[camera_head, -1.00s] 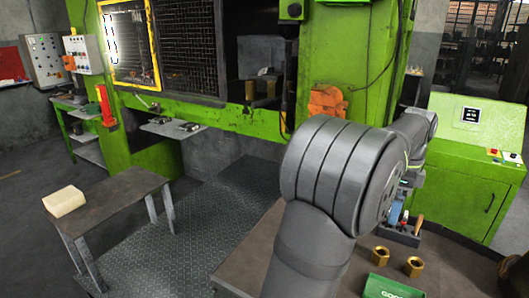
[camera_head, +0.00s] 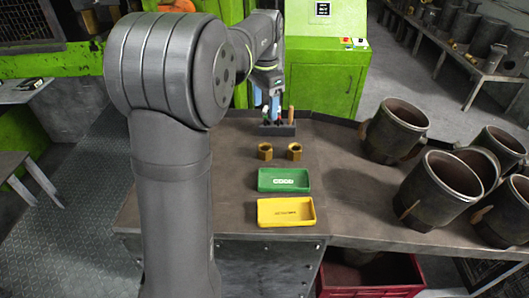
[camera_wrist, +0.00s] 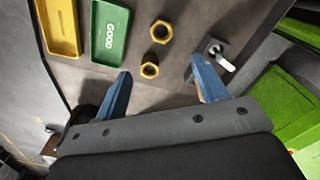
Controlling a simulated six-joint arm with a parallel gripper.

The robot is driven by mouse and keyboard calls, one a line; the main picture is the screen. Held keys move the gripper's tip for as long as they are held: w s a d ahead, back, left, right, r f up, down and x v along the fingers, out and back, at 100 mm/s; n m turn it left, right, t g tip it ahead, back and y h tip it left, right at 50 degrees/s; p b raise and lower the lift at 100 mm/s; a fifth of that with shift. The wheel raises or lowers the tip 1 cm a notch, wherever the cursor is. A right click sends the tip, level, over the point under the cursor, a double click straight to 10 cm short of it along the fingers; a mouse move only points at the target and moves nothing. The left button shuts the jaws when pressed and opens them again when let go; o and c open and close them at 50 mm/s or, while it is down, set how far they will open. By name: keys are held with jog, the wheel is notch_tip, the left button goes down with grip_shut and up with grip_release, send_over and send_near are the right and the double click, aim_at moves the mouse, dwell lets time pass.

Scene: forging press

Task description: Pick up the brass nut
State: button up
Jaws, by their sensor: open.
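Two brass nuts stand side by side on the dark worktable (camera_head: 220,190), behind the green tray. The left nut (camera_head: 265,151) and the right nut (camera_head: 294,151) are a little apart. In the wrist view one nut (camera_wrist: 149,70) is nearer the fingers and the other nut (camera_wrist: 160,32) is farther off. My gripper (camera_wrist: 160,82) is open, with its two blue fingers wide apart and nothing between them. In the head view the gripper (camera_head: 270,108) is beyond the nuts, over the tool holder, and partly hidden.
A green tray (camera_head: 284,188) marked GOOD and a yellow tray (camera_head: 286,221) lie in front of the nuts. Several large metal pots (camera_head: 395,130) crowd the table's right side. A red crate (camera_head: 370,280) is below.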

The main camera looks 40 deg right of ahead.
send_over(265, 148)
jog(key=s+a, duration=0.1)
jog(key=f, duration=1.2)
jog(key=shift+s+a, duration=0.15)
jog(key=shift+s, duration=0.05)
jog(key=shift+w+f, duration=0.15)
jog(key=shift+f, duration=2.6)
jog(key=c, duration=1.4)
jog(key=shift+r, duration=0.15)
